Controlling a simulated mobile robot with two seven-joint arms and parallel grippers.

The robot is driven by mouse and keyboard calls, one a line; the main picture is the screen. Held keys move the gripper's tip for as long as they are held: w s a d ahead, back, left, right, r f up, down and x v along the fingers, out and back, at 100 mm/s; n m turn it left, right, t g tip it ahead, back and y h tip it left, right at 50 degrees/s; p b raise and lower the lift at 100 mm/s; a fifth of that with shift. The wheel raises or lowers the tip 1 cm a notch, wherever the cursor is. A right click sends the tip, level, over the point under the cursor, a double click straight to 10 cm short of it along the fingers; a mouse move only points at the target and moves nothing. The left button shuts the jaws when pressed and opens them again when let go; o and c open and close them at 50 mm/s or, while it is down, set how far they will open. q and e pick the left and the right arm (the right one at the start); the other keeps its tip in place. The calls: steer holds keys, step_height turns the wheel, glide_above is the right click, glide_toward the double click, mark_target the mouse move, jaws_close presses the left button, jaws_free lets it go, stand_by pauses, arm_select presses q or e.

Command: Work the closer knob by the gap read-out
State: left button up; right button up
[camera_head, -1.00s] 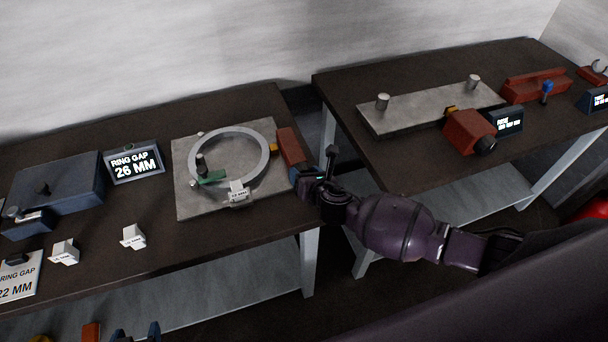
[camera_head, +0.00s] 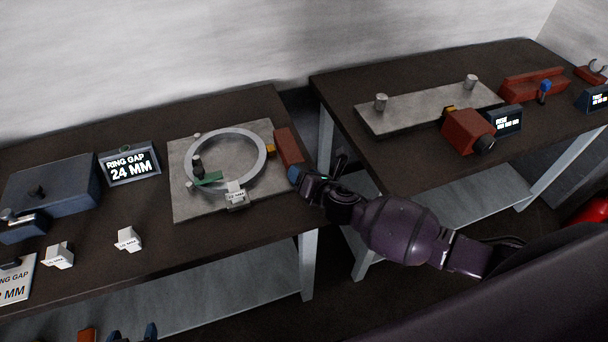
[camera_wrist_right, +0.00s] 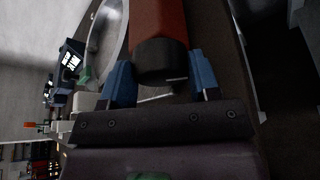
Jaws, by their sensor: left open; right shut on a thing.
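The gap read-out (camera_head: 129,164) on the left bench shows RING GAP 24 MM. The grey ring (camera_head: 262,165) lies on a metal plate (camera_head: 185,207), with a white labelled block (camera_head: 236,193) at its front edge. The red closer (camera_head: 288,146) stands at the plate's right edge. My right gripper (camera_head: 297,174) is at its near end; the wrist view shows its blue fingers on both sides of the black closer knob (camera_wrist_right: 160,62), shut on it.
Two loose white blocks (camera_head: 128,239) (camera_head: 58,255) and a partly cut-off ring gap card (camera_head: 15,280) lie at the left bench's front. A blue-grey box (camera_head: 52,184) stands behind them. The right bench (camera_head: 400,165) carries a second red unit (camera_head: 466,130). A gap separates the benches.

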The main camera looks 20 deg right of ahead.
steer(key=o, duration=0.9)
steer(key=shift+o, duration=0.2)
steer(key=shift+n+h+p, duration=0.4)
steer(key=shift+n+p, duration=0.1)
steer(key=shift+a+r+n+g+h+p, duration=0.1)
steer(key=shift+n+g+h+p, duration=0.25)
steer(key=shift+n+h, duration=0.3)
steer(key=n+h, duration=0.1)
steer(key=n, duration=0.2)
steer(key=shift+a+h, duration=0.35)
steer(key=shift+s+n, duration=0.15)
steer(key=shift+n, duration=0.1)
steer(key=v, duration=1)
steer(key=shift+s+a, duration=0.1)
steer(key=shift+s, duration=0.15)
